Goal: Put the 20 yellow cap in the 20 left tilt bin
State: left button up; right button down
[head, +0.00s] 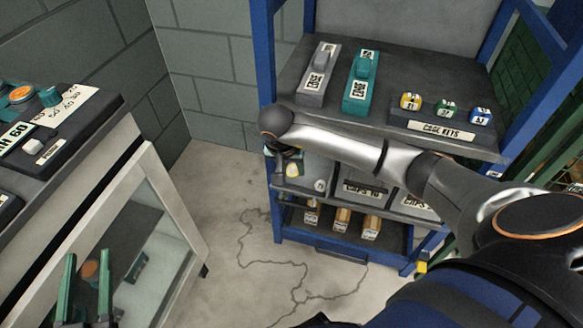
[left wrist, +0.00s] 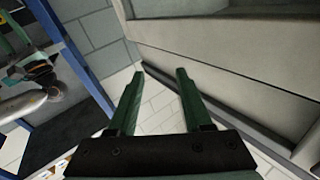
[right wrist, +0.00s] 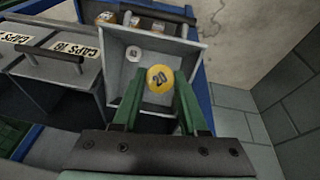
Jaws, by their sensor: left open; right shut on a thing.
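The yellow cap (right wrist: 159,78), marked 20, is between the fingertips of my right gripper (right wrist: 158,88), which is shut on it. In the head view the cap (head: 292,170) shows small beside the middle shelf, and my right arm covers part of that area. In the right wrist view the cap appears over the open mouth of a grey tilted-out bin (right wrist: 190,58), the left one in the head view (head: 318,168). A small pale piece lies inside this bin; its front label is not visible. My left gripper (head: 88,268) is open and empty, low beside the glass-door cabinet.
Two shut bins with CAPS labels (right wrist: 62,62) stand beside the open one. Several tan pieces (head: 342,217) sit on the bottom shelf. A cabinet (head: 150,240) stands left; bare floor lies between.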

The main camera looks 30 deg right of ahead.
jog(key=shift+w+d+f+b, duration=0.3)
jog(key=shift+f+b, duration=0.2)
jog(key=shift+b, duration=0.05)
jog(key=shift+w+d+f, duration=0.1)
jog(key=shift+f, duration=0.05)
pick_arm(q)
notch_tip(320, 180, up, 9)
jog(key=s+m+t+h, duration=0.2)
jog(key=t+h, duration=0.1)
jog(key=shift+d+m, duration=0.3)
jog(key=shift+d, duration=0.05)
jog(key=shift+f, duration=0.15)
